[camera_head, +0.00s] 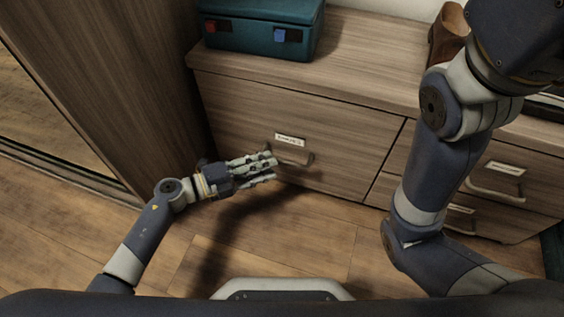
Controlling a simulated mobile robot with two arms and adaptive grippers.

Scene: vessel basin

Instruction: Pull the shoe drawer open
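A wide wooden drawer (350,150) with a pale bar handle (299,157) and a small label (290,137) is at the left of the cabinet. Its front looks flush with the cabinet. The label is too small to read, so I cannot tell if this is the shoe drawer. My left gripper (275,168) is in front of this drawer, at the handle's left end, with fingers pointing right and spread apart. They overlap the handle's left end in the picture; I cannot tell if they touch it. My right gripper is out of view beyond the top right.
Two smaller drawers with handles, an upper (497,180) and a lower (461,217), are at the right, partly behind my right arm. A teal case (262,30) and a brown object (447,35) stand on the cabinet top (365,60). A tall wooden panel (110,80) bounds the left. Floor (310,240) in front is clear.

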